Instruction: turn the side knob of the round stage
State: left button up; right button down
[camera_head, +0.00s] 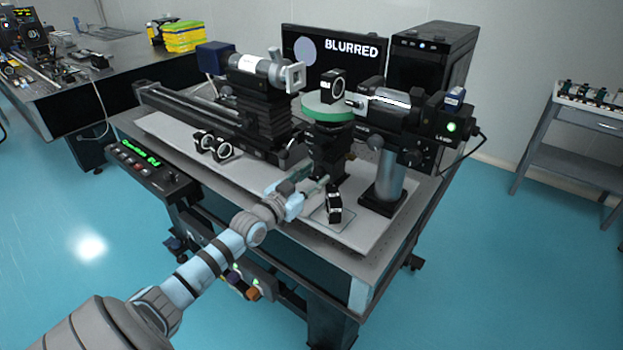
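The round stage (328,108) is a green disc on a black stand near the middle of the optical table. A black ring-shaped optic (334,87) stands upright on it. My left gripper (320,175) reaches in from the lower left, low beside the black stand. Its two fingers look apart, pointing at the stand's lower part. The side knob cannot be made out; it is small or hidden near the fingertips. I cannot tell whether the fingers touch anything. My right gripper is not in view.
A black optic (334,203) stands on a small plate close right of the gripper. A camera on a rail (262,72) is left; a laser unit (408,112) on a post is right. A monitor (335,52) reading "BLURRED" stands behind. Two ring optics (212,147) sit front left.

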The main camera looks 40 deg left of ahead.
pick_arm(q)
grip_shut()
jog(key=n, duration=0.3)
jog(key=shift+o, duration=2)
grip_release()
